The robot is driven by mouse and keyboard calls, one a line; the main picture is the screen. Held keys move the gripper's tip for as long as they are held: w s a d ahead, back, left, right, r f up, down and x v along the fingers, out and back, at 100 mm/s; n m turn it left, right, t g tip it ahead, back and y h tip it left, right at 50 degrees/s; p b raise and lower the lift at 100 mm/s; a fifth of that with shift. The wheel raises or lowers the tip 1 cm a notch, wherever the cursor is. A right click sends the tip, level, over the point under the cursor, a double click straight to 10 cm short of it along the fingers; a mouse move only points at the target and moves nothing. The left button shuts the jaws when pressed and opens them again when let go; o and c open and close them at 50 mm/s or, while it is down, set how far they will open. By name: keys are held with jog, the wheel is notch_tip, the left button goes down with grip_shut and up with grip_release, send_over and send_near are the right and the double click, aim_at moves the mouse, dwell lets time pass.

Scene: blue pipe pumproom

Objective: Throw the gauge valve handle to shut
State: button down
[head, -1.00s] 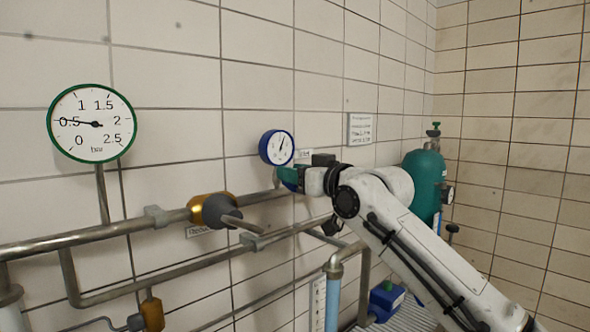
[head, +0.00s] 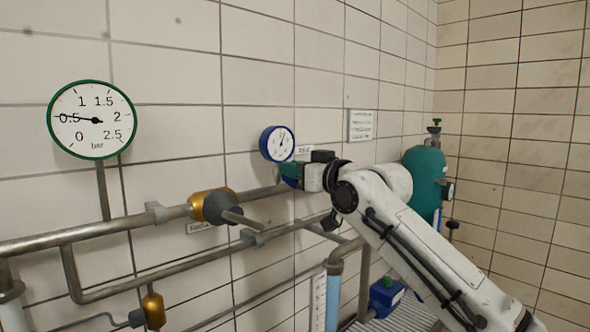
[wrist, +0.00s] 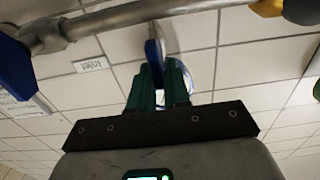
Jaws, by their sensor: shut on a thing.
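The gauge valve handle (wrist: 153,52) is a narrow blue lever standing out from a grey pipe. In the wrist view the two green fingers of my gripper (wrist: 158,86) are shut on its lower end. In the head view my gripper (head: 291,171) is at the pipe just below the small blue-rimmed gauge (head: 277,144). The gripper hides most of the handle there. In the wrist view the gauge's pale face shows partly behind the fingers.
A large green-rimmed gauge (head: 92,120) stands at left. A brass and grey fitting with a stub (head: 213,206) sits on the grey pipe. A green cylinder (head: 424,177) stands behind my arm. A blue part (wrist: 14,72) shows at the wrist view's left edge.

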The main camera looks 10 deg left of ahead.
jog(key=shift+w+d+f+m+p, duration=0.3)
jog(key=shift+m+p, duration=1.4)
jog(key=shift+m, duration=1.35)
jog(key=shift+w+d+f+m+p, duration=0.2)
jog(key=shift+f+m+p, duration=0.25)
jog(key=shift+m+p, duration=1.95)
jog(key=shift+w+d+f+m+p, duration=0.3)
jog(key=shift+m+p, duration=0.75)
jog(key=shift+m, duration=2.6)
jog(key=shift+a+f, duration=0.1)
jog(key=c, duration=1.2)
grip_release()
